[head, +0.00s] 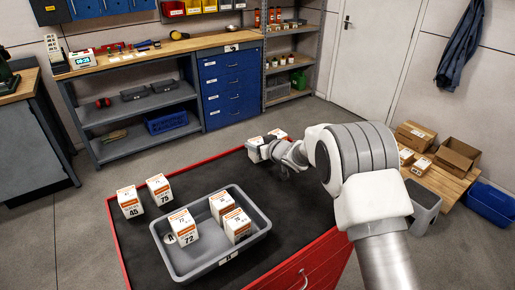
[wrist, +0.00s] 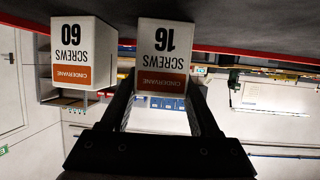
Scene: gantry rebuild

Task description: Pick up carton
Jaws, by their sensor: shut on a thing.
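My gripper (head: 268,151) is at the far edge of the red-rimmed bench with the dark top (head: 275,200). In the wrist view, which is upside down, my gripper (wrist: 163,92) is shut on a white and orange carton marked SCREWS 16 (wrist: 161,48), one finger on each side. The same carton (head: 254,149) is partly hidden by my gripper in the head view. A second carton, marked SCREWS 60 (wrist: 80,45), stands beside it, apart from the fingers; it seems to be the farther carton (head: 279,133). I cannot tell whether the held carton touches the bench top.
A grey tray (head: 205,268) with several cartons sits at the bench's near left. Two more cartons (head: 130,202) (head: 159,189) stand left of it. The dark top between tray and gripper is clear. A pallet with boxes (head: 450,165) stands on the floor at right.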

